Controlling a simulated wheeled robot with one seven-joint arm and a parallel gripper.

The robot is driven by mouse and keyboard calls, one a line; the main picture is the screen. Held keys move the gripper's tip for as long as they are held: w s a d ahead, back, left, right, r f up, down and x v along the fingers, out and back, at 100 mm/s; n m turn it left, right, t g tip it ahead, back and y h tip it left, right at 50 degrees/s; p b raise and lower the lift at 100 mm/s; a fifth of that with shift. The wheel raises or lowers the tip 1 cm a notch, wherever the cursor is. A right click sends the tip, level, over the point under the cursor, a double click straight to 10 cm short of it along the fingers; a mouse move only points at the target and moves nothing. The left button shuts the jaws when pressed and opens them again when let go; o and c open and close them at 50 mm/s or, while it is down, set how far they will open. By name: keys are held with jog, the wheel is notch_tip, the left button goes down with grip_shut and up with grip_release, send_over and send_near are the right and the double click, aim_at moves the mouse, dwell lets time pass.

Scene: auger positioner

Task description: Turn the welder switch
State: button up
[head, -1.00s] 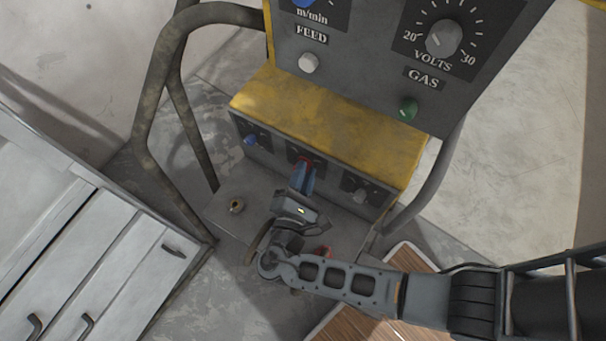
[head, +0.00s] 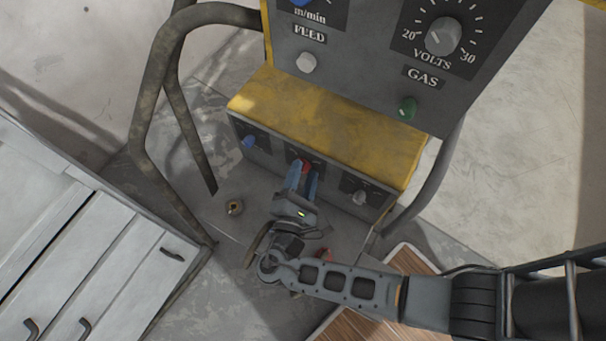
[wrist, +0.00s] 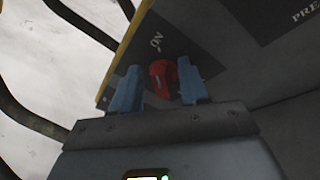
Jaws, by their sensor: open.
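The red welder switch (head: 305,164) is on the lower front panel of the welder, between a blue knob and a grey knob. In the wrist view the red switch (wrist: 162,82) sits between the two blue fingers, on a dark plate with the lettering "ON" beside it. My gripper (head: 301,178) is open, with its fingertips at the switch, one on each side. In the wrist view the right finger of my gripper (wrist: 160,88) is close to the switch, and a gap shows at the left finger. Whether either finger touches the switch I cannot tell.
A blue knob (head: 249,142) and a grey knob (head: 359,197) flank the switch. The yellow ledge (head: 325,125) juts out above it. A bent metal tube frame (head: 150,110) stands at the left. A brass fitting (head: 235,207) is on the surface below. A white drawer cabinet (head: 95,255) is at lower left.

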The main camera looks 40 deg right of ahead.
jog(key=v, duration=0.7)
jog(key=shift+s+a+b, duration=0.2)
jog(key=shift+a+b, duration=0.15)
jog(key=shift+b, duration=0.1)
